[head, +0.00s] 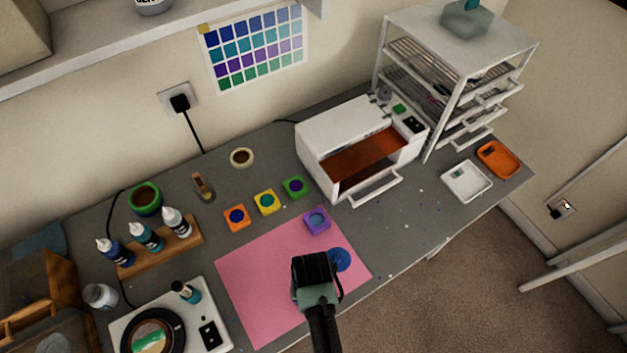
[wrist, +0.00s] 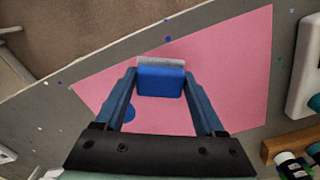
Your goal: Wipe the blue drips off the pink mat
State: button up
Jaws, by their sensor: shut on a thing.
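The pink mat (head: 252,285) lies flat on the grey bench and also fills the middle of the wrist view (wrist: 235,70). A small blue dot (wrist: 167,39) sits by the mat's front edge. My gripper (wrist: 160,88) is shut on a blue block with a pale grey layer, like a sponge (wrist: 160,80), above or on the mat; contact cannot be told.
A purple mould (head: 317,221) stands at the mat's back edge, with orange (head: 236,217), yellow (head: 267,202) and green (head: 295,187) moulds behind. Bottles in a wooden rack (head: 160,250) and a white device (head: 205,310) stand left. An open white box (head: 345,130) stands behind right.

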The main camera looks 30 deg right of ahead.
jog(key=shift+r+p, duration=1.95)
jog(key=shift+r, duration=0.6)
